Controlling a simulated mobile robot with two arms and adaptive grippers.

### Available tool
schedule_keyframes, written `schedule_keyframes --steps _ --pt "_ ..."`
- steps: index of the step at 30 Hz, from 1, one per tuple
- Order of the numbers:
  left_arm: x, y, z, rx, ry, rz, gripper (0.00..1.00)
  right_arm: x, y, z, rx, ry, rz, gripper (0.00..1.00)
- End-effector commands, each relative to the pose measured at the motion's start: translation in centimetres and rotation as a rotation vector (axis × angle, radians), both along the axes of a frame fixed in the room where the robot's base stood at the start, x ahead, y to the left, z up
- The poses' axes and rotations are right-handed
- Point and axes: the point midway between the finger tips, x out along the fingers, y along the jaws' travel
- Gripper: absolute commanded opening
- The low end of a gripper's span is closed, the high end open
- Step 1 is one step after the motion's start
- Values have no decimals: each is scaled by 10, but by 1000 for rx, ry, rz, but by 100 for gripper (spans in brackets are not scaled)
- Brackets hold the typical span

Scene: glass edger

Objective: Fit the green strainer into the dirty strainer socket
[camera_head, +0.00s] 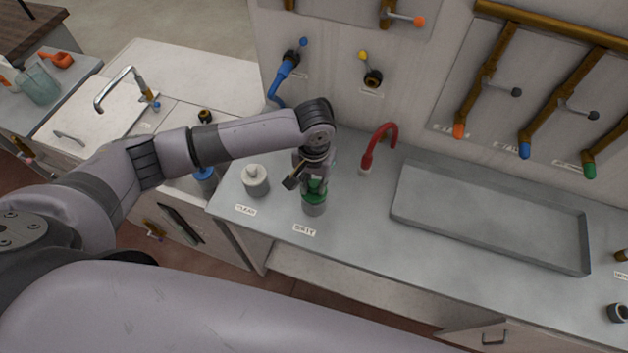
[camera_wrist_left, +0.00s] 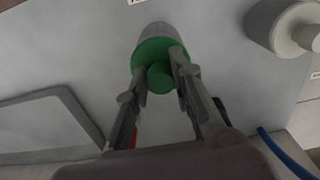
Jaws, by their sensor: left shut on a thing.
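The green strainer (camera_head: 314,188) is at the dirty strainer socket (camera_head: 313,209), a grey cylinder behind the "DIRTY" label. My left gripper (camera_head: 312,178) points down at it from above. In the left wrist view the green strainer (camera_wrist_left: 160,60) shows a round flange with a knob, and my left gripper (camera_wrist_left: 162,78) has its fingers on either side of the knob, shut on it. The flange covers the top of the grey socket (camera_wrist_left: 155,32); whether it is fully seated I cannot tell. My right gripper is not in view.
A white-topped cylinder (camera_head: 256,181) stands left of the socket by the "CLEAN" label. A red curved spout (camera_head: 376,148) rises behind, to the right. A shallow metal tray (camera_head: 490,215) lies further right. The counter just right of the socket is clear.

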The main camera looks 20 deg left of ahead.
Motion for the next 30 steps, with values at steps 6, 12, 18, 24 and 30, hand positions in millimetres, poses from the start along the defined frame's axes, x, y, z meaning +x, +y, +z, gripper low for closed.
schedule_keyframes --steps 6,12,18,24,30 --pt "0 0 -6 -1 0 1 0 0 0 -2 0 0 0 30" --pt "0 0 -11 -1 0 1 0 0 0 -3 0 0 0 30" --pt "0 -1 -16 -2 -1 1 0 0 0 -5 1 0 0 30" --pt "0 0 -19 -1 -1 1 23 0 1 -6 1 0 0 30" --pt "0 0 -19 -1 -1 0 36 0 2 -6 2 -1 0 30"
